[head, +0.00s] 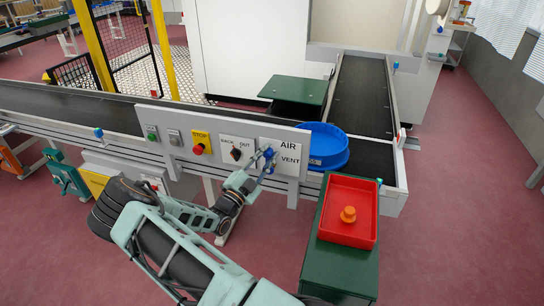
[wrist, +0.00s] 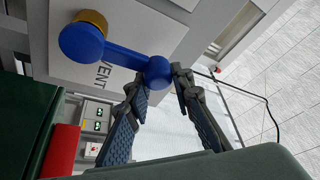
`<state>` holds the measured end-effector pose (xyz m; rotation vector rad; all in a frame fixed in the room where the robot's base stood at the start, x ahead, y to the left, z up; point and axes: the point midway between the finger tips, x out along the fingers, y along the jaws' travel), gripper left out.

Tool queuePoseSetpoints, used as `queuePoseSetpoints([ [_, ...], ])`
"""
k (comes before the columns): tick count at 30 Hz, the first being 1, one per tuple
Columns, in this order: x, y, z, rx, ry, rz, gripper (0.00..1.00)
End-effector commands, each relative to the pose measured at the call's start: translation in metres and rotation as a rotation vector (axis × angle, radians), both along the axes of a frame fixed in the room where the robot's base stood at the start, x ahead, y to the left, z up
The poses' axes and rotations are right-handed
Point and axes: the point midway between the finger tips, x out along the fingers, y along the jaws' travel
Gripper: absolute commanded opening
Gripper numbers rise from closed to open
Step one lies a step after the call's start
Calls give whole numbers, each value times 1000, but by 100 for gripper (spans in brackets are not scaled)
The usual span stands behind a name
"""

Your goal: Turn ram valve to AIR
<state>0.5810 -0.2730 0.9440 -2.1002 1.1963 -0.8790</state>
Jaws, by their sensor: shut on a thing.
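The ram valve (wrist: 120,55) is a blue lever with a round end knob and a brass-coloured hub, on a white plate. The word VENT shows beside the lever in the wrist view. In the head view the small blue valve (head: 268,153) is on the panel, just left of the AIR label (head: 288,147) and the VENT label (head: 291,160). My gripper (wrist: 159,82) has its fingers on either side of the knob and is shut on it. In the head view my gripper (head: 260,170) partly covers the valve, so the exact lever angle is hard to tell.
A BACK/OUT knob (head: 236,154) and a yellow STOP plate (head: 200,143) sit left of the valve on the panel. A blue round tub (head: 325,145) stands to the right. A red tray (head: 335,232) with an orange piece tops a green cabinet (head: 335,270) in front.

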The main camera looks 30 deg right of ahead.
Motion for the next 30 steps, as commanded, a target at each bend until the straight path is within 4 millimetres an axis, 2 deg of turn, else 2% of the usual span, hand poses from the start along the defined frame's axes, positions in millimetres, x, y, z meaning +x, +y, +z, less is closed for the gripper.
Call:
queuePoseSetpoints([
  [19, 6, 6, -2, -30, 44, 8, 0],
  [20, 6, 6, -2, -30, 44, 9, 22],
  [24, 6, 6, -3, -28, 45, 9, 38],
  [30, 5, 4, -2, -29, 43, 4, 40],
])
